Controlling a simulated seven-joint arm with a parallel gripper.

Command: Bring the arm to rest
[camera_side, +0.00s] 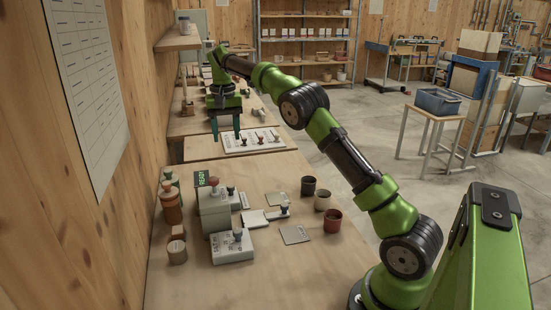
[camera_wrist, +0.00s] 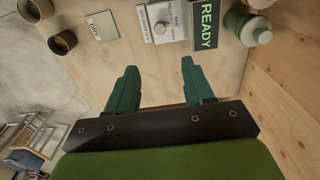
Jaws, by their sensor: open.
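My gripper (camera_side: 225,128) hangs at the end of my green arm, over the far part of the wooden bench in the side view, pointing down. Its two teal fingers stand apart with nothing between them. In the wrist view my gripper (camera_wrist: 158,85) also shows open and empty, with bare wood beyond the fingertips. My arm reaches out from its base at the lower right, across the bench's right edge.
Stamps stand on a white board (camera_side: 252,140) near my gripper. A grey box (camera_side: 214,212) with a green READY sign (camera_side: 201,179), bottles (camera_side: 171,205) and several cups (camera_side: 332,221) stand on the near bench (camera_side: 300,275). A wooden wall rises on the left.

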